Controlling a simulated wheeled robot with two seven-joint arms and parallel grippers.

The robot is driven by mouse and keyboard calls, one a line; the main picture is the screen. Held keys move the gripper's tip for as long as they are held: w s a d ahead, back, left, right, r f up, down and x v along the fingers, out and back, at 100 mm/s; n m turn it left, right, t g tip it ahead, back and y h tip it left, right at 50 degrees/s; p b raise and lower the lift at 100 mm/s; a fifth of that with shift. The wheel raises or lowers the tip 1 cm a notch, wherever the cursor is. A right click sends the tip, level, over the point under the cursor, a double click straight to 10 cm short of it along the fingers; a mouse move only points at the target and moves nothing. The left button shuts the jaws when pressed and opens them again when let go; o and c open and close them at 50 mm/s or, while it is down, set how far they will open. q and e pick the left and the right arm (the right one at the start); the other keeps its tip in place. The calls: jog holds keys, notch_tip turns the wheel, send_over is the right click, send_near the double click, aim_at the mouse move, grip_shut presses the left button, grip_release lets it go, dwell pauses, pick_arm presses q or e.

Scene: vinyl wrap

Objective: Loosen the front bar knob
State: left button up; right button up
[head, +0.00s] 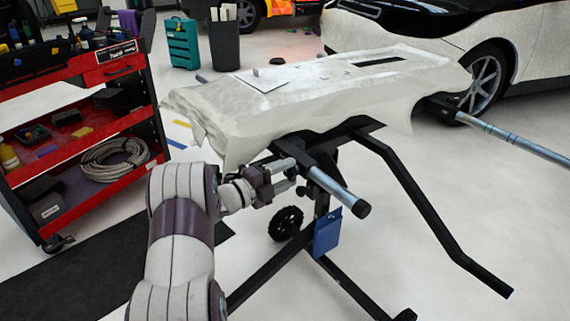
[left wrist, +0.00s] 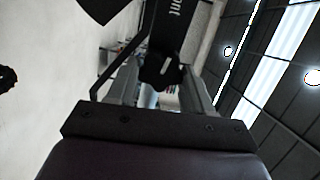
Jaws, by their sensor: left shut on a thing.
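The stand (head: 322,200) has a silver front bar (head: 338,189) with a black end cap, sticking out toward me under the draped panel. My left gripper (head: 290,176) reaches in from the left beside the stand's upright, just below and left of the bar. In the left wrist view, a black lobed knob (left wrist: 160,74) sits between the fingertips of the left gripper (left wrist: 162,88), below a dark bar with partly readable white lettering. The gripper is shut on this knob. In the head view the knob is mostly hidden by the fingers. My right gripper is not in view.
A pale wrap-covered panel (head: 290,95) lies on top of the stand. A bent black leg (head: 430,215) extends to the right. A red tool cart (head: 85,130) stands at the left, and a white car (head: 480,50) stands behind. Open floor lies at the right.

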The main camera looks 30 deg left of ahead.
pick_arm(q)
jog(key=n+p, duration=0.8)
jog(key=n, duration=0.1)
jog(key=shift+a+r+p, duration=0.1)
jog(key=shift+r+p, duration=0.25)
jog(key=shift+p, duration=0.05)
jog(key=n+p, duration=0.3)
jog(key=n, duration=0.1)
jog(key=shift+f+n+p, duration=0.15)
jog(key=shift+n+p, duration=0.7)
jog(key=shift+n, duration=0.65)
jog(key=shift+w+a+n, duration=0.1)
jog(key=shift+n, duration=0.2)
jog(key=o, duration=1)
jog(key=shift+o, duration=0.2)
jog(key=p+v, duration=0.2)
jog(key=v, duration=1)
jog(key=shift+s, duration=0.35)
